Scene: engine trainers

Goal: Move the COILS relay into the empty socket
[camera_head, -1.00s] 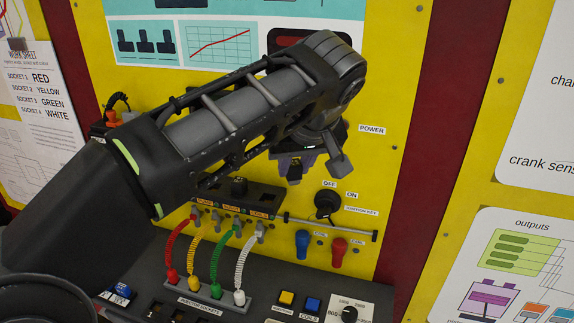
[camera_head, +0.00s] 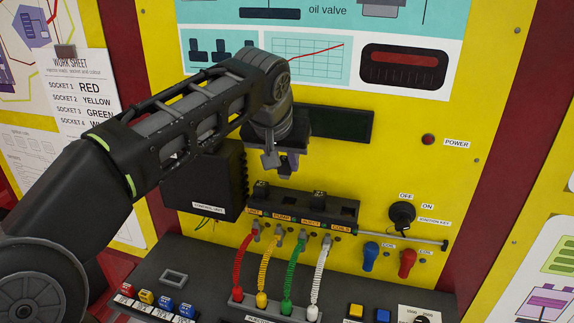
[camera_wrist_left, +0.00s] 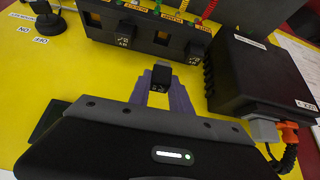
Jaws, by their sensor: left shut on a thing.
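My left gripper (camera_head: 286,168) is shut on a small black relay, held above the relay rail (camera_head: 303,206) in the head view. In the left wrist view the purple fingers of the left gripper (camera_wrist_left: 161,88) pinch the relay (camera_wrist_left: 161,75), which stands clear of the rail. The rail has a seated relay (camera_head: 261,189) at its left end and another seated relay (camera_head: 319,199) in the third place. The wrist view shows an empty socket (camera_wrist_left: 162,38) between the seated relays and an empty place (camera_wrist_left: 93,19) at the COILS end. My right gripper is out of view.
A black control unit box (camera_head: 204,180) stands left of the rail. Coloured injector leads (camera_head: 291,270) hang below it. Blue (camera_head: 370,256) and red (camera_head: 407,262) plugs and the ignition key (camera_head: 402,215) are to the right. The yellow panel is close behind.

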